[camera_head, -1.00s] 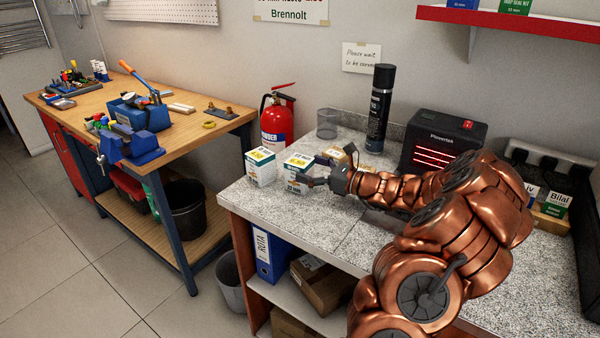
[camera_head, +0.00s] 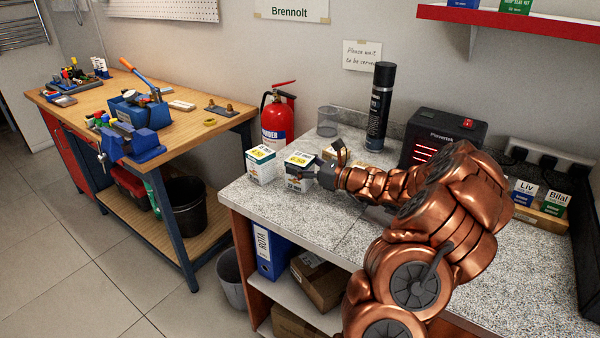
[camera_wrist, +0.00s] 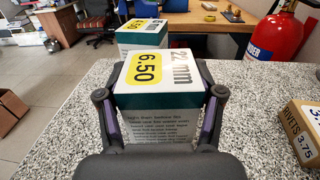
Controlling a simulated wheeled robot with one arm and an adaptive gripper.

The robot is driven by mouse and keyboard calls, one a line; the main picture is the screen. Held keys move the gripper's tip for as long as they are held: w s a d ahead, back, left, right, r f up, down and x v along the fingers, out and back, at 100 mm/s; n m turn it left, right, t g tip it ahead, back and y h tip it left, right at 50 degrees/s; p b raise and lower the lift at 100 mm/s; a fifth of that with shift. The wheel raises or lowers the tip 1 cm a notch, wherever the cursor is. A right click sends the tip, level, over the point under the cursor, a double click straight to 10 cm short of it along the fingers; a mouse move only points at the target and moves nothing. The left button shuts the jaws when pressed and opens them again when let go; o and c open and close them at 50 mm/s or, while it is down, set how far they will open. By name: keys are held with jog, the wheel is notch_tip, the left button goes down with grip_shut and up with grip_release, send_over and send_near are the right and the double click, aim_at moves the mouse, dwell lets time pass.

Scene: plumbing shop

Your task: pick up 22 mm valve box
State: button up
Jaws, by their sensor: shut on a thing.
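The 22 mm valve box (camera_wrist: 158,108) is white and teal with a yellow 6.50 label. In the wrist view it stands between the two fingers of my gripper (camera_wrist: 160,112), which are shut on its sides. In the head view the box (camera_head: 299,170) is at the end of my gripper (camera_head: 326,172), over the left part of the speckled counter (camera_head: 285,212). I cannot tell whether its base touches the counter. A similar white and teal box (camera_head: 261,166) stands just left of it and shows behind it in the wrist view (camera_wrist: 141,35).
A brown rivets box (camera_wrist: 302,128) lies right of my gripper. A black spray can (camera_head: 379,110), a clear cup (camera_head: 327,123) and a black heater (camera_head: 437,140) stand at the counter's back. A red extinguisher (camera_head: 277,122) is beyond the counter.

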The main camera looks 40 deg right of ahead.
jog(key=c, duration=0.6)
